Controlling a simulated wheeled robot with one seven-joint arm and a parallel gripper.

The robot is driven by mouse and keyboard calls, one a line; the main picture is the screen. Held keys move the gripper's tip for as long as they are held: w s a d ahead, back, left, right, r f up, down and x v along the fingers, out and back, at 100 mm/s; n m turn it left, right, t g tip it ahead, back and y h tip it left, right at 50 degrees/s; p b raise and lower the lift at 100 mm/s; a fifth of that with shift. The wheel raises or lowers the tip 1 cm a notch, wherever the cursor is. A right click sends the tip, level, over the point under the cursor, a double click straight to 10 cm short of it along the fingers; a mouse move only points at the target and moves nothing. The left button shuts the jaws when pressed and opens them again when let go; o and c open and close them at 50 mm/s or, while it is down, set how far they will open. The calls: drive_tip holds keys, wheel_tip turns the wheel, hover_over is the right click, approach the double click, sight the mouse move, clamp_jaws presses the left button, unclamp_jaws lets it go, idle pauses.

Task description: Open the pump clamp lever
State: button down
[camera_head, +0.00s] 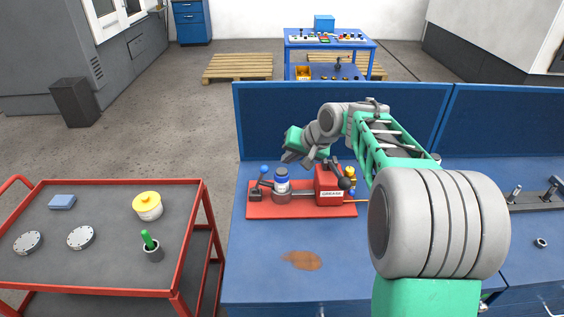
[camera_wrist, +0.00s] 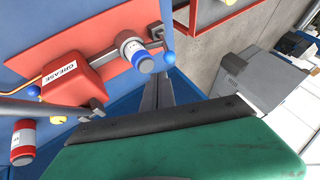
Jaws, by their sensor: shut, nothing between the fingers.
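A red pump base (camera_head: 300,207) stands on the blue workbench, and it also shows in the wrist view (camera_wrist: 100,30). At its left end a short lever with a blue ball (camera_head: 264,168) rises beside a small dark block. The blue ball shows in the wrist view (camera_wrist: 168,59) close to a blue-and-white cylinder (camera_wrist: 134,50). Which lever is the clamp lever is not labelled. My gripper (camera_head: 288,157) is above and behind the cylinder, apart from the blue ball. Its fingers (camera_wrist: 157,88) are together and empty.
A blue panel (camera_head: 270,120) stands behind. A red-framed cart (camera_head: 100,187) is at left. The bench front is clear apart from a brown stain (camera_head: 302,260).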

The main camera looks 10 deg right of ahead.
sight(266, 167)
drive_tip(key=p+x, duration=0.2)
drive_tip(key=x, duration=0.7)
drive_tip(key=shift+w+a+r+h, duration=0.1)
drive_tip(key=shift+a+r+h, duration=0.1)
drive_tip(key=shift+a+h, duration=0.15)
drive_tip(key=shift+a+r, duration=0.1)
drive_tip(key=shift+a, duration=0.1)
drive_tip(key=shift+w+a+r+n+g+h+b, duration=0.2)
drive_tip(key=shift+a+n+g+h+b, duration=0.1)
drive_tip(key=shift+a+h+b, duration=0.25)
drive_tip(key=w+a+h+b, duration=0.1)
drive_tip(key=a+h+b, duration=0.1)
drive_tip(key=a, duration=0.5)
drive_tip(key=shift+a+r+n, duration=0.25)
drive_tip(key=shift+r+n, duration=0.05)
drive_tip(key=shift+r, duration=0.05)
drive_tip(key=shift+w, duration=0.2)
